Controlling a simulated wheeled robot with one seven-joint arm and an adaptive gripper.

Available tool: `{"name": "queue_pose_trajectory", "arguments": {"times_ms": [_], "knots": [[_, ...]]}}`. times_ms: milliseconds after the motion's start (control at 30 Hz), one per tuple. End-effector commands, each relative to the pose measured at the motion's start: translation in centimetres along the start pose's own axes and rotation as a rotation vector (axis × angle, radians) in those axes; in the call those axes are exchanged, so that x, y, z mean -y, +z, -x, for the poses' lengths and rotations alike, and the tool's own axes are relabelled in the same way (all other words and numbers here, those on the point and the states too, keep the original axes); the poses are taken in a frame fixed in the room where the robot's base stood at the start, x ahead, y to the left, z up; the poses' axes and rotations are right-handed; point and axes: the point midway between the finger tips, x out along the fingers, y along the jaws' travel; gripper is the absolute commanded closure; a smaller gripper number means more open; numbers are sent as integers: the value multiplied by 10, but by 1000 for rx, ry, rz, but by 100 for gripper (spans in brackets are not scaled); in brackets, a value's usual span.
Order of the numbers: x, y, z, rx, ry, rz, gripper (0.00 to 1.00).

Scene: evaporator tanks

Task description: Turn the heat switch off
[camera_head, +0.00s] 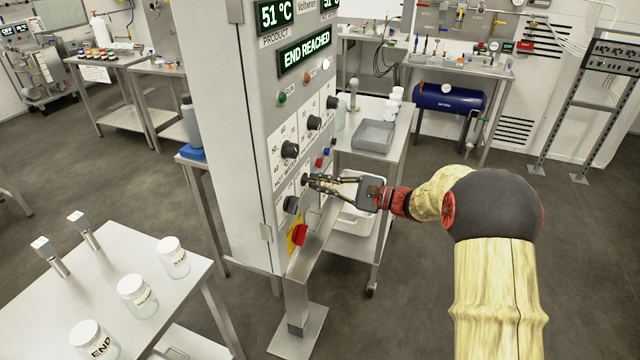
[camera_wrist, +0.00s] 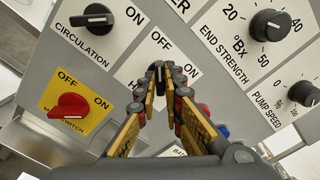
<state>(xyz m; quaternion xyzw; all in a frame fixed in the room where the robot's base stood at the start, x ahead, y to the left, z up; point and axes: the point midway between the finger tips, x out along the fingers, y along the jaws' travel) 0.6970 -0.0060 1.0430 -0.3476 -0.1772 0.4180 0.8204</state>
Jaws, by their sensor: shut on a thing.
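The control panel (camera_head: 290,140) stands in the middle of the head view, with a row of small black knobs low on its face. My gripper (camera_head: 310,181) reaches it from the right. In the wrist view, my gripper (camera_wrist: 158,80) is shut on a black switch knob (camera_wrist: 158,70). The plate beside this knob reads OFF and ON. The rest of its label is hidden behind the fingers, so its name cannot be read. The knob's exact pointing is also hard to tell between the fingertips.
The circulation knob (camera_wrist: 95,17) and the red main switch (camera_wrist: 70,107) on its yellow plate are close on the left. The end strength knob (camera_wrist: 270,25) and pump speed knob (camera_wrist: 303,94) are on the right. A steel ledge (camera_head: 312,235) runs below the panel.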

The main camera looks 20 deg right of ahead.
Motion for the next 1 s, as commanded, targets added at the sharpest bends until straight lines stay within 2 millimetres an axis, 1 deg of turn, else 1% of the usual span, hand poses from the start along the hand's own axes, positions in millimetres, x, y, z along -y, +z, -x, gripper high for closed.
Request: {"name": "queue_pose_trajectory", "arguments": {"times_ms": [67, 100, 400, 667, 767, 867, 1000], "knots": [[-2, -2, 0, -2, 2, -3, 100], [-2, -2, 0, -2, 2, -3, 89], [-1, -1, 0, -1, 1, -2, 73], [0, 0, 1, -1, 0, -1, 73], [0, -1, 5, -1, -1, -1, 73], [0, -1, 18, -3, -2, -1, 73], [0, -2, 45, -5, -3, -2, 73]]}}
